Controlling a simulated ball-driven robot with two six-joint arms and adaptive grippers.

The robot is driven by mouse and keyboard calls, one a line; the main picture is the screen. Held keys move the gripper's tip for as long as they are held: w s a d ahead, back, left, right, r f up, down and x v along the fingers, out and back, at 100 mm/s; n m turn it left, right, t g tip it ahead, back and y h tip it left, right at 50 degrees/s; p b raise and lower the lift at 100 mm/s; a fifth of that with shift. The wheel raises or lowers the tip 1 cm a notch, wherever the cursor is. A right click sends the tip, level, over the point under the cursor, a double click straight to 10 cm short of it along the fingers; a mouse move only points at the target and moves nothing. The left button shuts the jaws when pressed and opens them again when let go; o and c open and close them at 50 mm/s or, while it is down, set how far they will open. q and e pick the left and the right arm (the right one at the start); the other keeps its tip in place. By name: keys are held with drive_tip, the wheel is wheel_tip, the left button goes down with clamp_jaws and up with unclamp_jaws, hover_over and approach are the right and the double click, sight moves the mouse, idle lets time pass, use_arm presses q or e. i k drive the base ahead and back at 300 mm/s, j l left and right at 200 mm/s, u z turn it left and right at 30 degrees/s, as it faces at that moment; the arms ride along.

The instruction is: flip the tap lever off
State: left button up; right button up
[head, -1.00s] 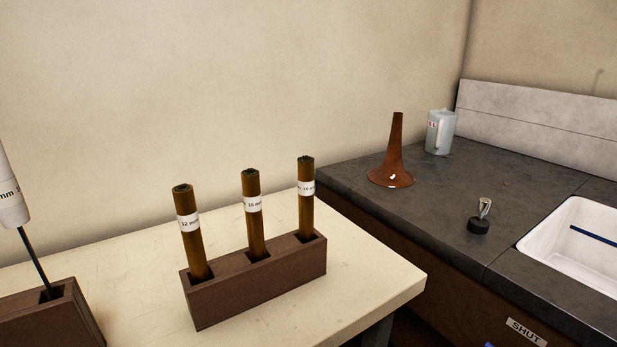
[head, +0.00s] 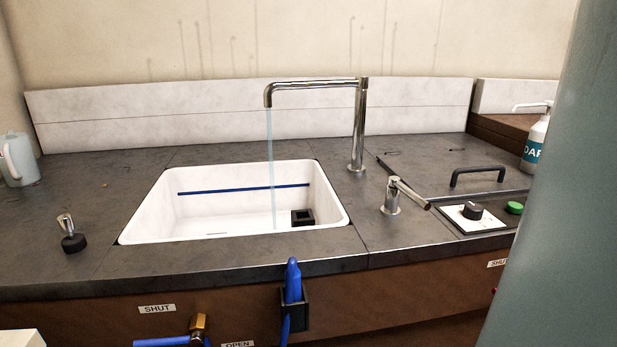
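The chrome tap (head: 359,125) stands behind the white sink (head: 335,222), its spout reaching left over the basin. A thin stream of water (head: 271,165) runs from the spout into the sink. A short chrome post with a lever (head: 408,193) stands on the counter right of the sink; the lever points right and toward me, sloping slightly down. Below the counter edge, a brass valve (head: 199,327) has a blue handle (head: 165,342) pointing left, beneath a SHUT label; an OPEN label is lower right. Neither gripper is in view.
A blue-handled item (head: 292,280) sits in a black holder on the counter front. A control plate with a black knob (head: 472,210) and a black bar handle (head: 478,172) are at right. A jug (head: 18,160) stands at left. A large grey-green upright shape hides the right edge.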

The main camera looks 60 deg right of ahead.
sight(395, 181)
drive_tip(key=z, duration=0.45)
drive_tip(key=k+z, duration=0.1)
drive_tip(key=z, duration=0.3)
drive_tip(key=l+z, duration=0.1)
drive_tip(key=z, duration=0.75)
drive_tip(key=l+z, duration=0.1)
drive_tip(key=z, duration=0.35)
drive_tip(key=k+l, duration=0.05)
